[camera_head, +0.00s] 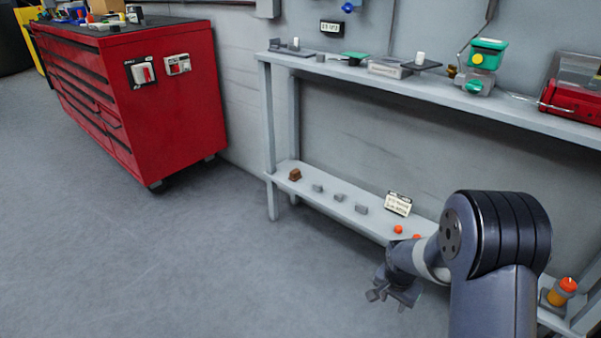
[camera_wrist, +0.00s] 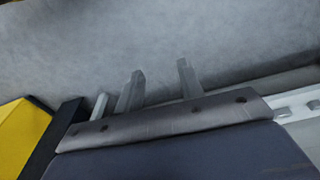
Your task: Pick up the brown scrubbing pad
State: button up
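A small brown block (camera_head: 295,175), which looks like the brown scrubbing pad, sits at the left end of the bench's lower shelf (camera_head: 330,213) in the head view. My gripper (camera_head: 378,296) hangs in front of the shelf, well to the right of the brown block and nearer to me. In the wrist view my gripper (camera_wrist: 160,76) shows two fingers standing apart with only grey floor beyond them. It is open and empty. The brown block does not show in the wrist view.
Small grey blocks (camera_head: 340,197), a sign card (camera_head: 398,204) and orange balls (camera_head: 398,230) share the lower shelf. The upper shelf (camera_head: 440,91) overhangs it. A red tool cabinet (camera_head: 165,115) stands left. The floor (camera_head: 190,270) in front is clear.

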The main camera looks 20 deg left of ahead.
aim_at(295, 175)
jog(key=i+j, duration=0.65)
jog(key=j, duration=0.2)
jog(key=i+j+u, duration=0.1)
jog(key=i+j, duration=0.6)
jog(key=j, duration=0.15)
jog(key=i+j, duration=0.65)
jog(key=j, duration=0.15)
